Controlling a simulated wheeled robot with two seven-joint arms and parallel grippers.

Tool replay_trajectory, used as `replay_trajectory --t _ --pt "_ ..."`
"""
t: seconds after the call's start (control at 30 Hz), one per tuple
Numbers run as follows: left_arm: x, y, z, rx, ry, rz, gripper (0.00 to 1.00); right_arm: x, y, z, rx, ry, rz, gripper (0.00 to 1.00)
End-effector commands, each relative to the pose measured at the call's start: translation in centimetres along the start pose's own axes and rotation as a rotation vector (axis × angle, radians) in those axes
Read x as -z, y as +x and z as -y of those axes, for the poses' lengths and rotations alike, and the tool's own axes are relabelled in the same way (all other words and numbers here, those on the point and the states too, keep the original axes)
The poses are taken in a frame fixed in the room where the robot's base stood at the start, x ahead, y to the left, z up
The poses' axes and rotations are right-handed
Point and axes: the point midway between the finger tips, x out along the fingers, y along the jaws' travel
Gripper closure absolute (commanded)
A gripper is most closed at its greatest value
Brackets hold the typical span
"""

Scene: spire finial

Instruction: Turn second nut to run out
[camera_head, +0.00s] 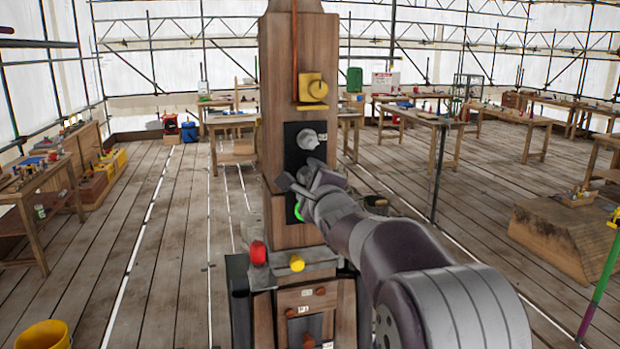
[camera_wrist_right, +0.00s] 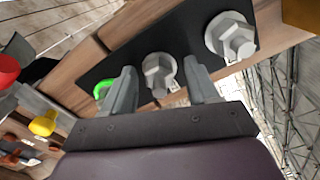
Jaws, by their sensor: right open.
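A black plate (camera_head: 293,160) is fixed to the upright wooden post (camera_head: 290,80). An upper grey hex nut (camera_head: 308,138) on a pale round washer is in clear view; it also shows in the right wrist view (camera_wrist_right: 232,40). A lower grey hex nut (camera_wrist_right: 157,72) shows in the right wrist view, but my right gripper hides it in the head view. My right gripper (camera_head: 303,182) is open in front of the plate. In the wrist view its fingers (camera_wrist_right: 160,88) stand on either side of the lower nut; contact cannot be told. A green ring (camera_wrist_right: 103,88) sits below the nuts. My left gripper is not in view.
A yellow block (camera_head: 312,90) is on the post above the plate. A red knob (camera_head: 258,252) and a yellow knob (camera_head: 297,263) stand on the ledge below. Workbenches (camera_head: 435,120) stand behind, and the plank floor (camera_head: 180,240) left of the post is mostly clear.

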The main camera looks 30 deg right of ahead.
Motion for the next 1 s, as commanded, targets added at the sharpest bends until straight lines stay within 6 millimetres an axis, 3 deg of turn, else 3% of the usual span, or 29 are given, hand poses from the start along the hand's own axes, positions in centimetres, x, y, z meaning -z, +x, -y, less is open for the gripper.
replay_trajectory --t 0.13,0.3,0.67,1.0 --pt "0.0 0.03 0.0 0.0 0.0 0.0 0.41 0.01 -0.02 -0.04 -0.001 0.0 0.0 0.44" --pt "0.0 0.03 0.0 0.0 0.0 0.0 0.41 0.02 -0.03 -0.05 -0.001 0.0 0.0 0.97" --pt "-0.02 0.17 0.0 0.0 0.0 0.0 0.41 0.05 -0.03 -0.18 -0.003 -0.047 -0.001 0.97" --pt "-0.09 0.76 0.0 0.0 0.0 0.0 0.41 0.06 -0.02 -0.3 -0.003 -0.29 0.001 0.97"
